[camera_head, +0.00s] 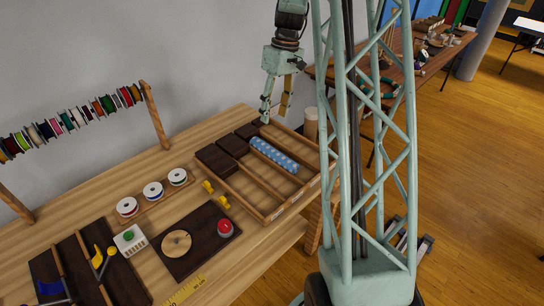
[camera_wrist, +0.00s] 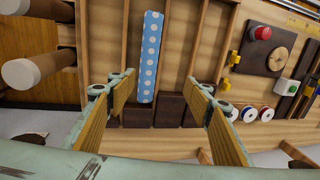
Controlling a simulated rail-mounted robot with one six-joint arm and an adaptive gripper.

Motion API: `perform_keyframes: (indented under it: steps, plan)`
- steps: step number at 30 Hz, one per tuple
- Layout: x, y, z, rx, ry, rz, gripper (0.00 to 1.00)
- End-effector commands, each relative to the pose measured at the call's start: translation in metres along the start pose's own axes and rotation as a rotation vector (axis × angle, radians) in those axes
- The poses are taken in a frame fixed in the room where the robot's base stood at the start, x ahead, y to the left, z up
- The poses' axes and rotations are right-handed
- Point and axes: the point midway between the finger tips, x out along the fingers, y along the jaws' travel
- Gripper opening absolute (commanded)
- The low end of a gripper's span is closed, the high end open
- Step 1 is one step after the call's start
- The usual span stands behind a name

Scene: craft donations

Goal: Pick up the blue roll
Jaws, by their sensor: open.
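The blue roll (camera_head: 273,154) has white polka dots and lies in a compartment of the wooden divided tray (camera_head: 266,217) on the table. It also shows in the wrist view (camera_wrist: 150,57), lying lengthwise in its slot. My gripper (camera_head: 276,120) is above the back edge of the tray, beyond the roll's far end. In the wrist view my gripper (camera_wrist: 160,85) is open, with its two fingers wide apart and nothing between them touching. The roll appears between the fingers but apart from them.
Dark brown blocks (camera_head: 216,159) sit in the tray's back ends. A spool rack (camera_head: 80,120), ribbon spools (camera_head: 153,190), yellow clips (camera_head: 208,186) and a dark board with a red button (camera_head: 225,228) are to the left. Cream rolls (camera_wrist: 30,72) stand beside the tray.

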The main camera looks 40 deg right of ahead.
Motion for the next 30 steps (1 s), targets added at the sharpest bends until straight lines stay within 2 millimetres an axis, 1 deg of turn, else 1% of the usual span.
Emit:
perform_keyframes:
  steps: [1,3,6,10,15,25,30]
  plan:
    - [0.008,0.009,0.001,0.002,-0.003,-0.007,0.47]
    - [0.016,0.019,0.001,0.003,-0.004,-0.013,0.47]
    - [0.027,0.032,0.001,0.002,-0.006,-0.021,0.47]
    - [0.036,0.042,0.002,0.002,-0.008,-0.027,0.47]
    - [0.039,0.046,0.002,0.0,-0.008,-0.029,0.47]
    - [0.04,0.046,0.002,0.0,-0.008,-0.029,0.47]
    - [0.047,0.046,0.002,0.0,-0.009,-0.029,0.47]
